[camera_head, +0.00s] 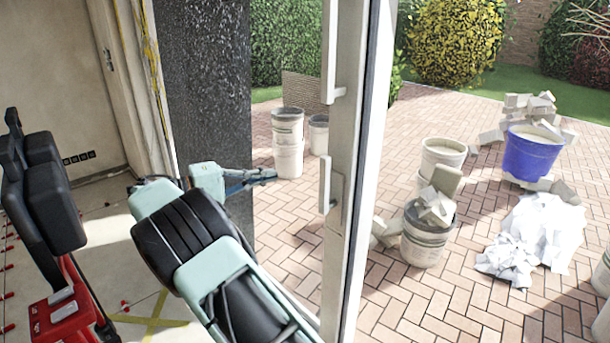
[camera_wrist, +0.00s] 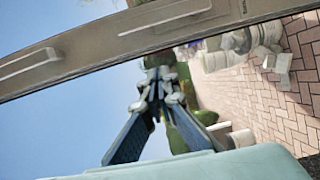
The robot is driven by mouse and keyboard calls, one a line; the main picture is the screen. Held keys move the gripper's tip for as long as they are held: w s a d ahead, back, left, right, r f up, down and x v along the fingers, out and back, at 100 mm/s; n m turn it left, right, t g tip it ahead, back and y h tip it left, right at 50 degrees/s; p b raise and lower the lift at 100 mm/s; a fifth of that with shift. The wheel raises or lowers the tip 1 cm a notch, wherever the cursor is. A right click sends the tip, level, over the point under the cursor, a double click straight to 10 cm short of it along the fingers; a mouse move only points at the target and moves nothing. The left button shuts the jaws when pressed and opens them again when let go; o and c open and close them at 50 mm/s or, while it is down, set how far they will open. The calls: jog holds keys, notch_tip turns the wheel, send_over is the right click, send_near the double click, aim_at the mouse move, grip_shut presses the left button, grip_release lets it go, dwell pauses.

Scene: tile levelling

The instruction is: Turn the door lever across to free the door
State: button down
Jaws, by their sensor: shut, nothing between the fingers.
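The door lever (camera_head: 325,184) is a pale bar standing upright along the door's white frame in the head view, fixed near its lower end to a plate. It also shows at the top of the wrist view (camera_wrist: 165,18), lying along the frame. My gripper (camera_head: 273,175) is to the left of the lever in the head view, with a visible gap between them. In the wrist view its fingers (camera_wrist: 161,78) are together and empty, below the lever and apart from it.
A longer pull handle (camera_head: 330,50) is on the same frame above the lever. The door frame (camera_head: 353,150) stands upright beside my arm. Outside are buckets (camera_head: 288,140), a blue tub (camera_head: 532,155) and rubble on brick paving. A red machine (camera_head: 62,312) stands at left.

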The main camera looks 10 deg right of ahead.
aim_at(329, 184)
jog(key=shift+s+a+h, duration=0.1)
jog(key=shift+a+h, duration=0.3)
jog(key=shift+a, duration=0.1)
jog(key=d+p, duration=0.1)
jog(key=d, duration=1)
jog(key=shift+d+p, duration=0.35)
jog(key=shift+p, duration=0.05)
jog(key=shift+b, duration=0.3)
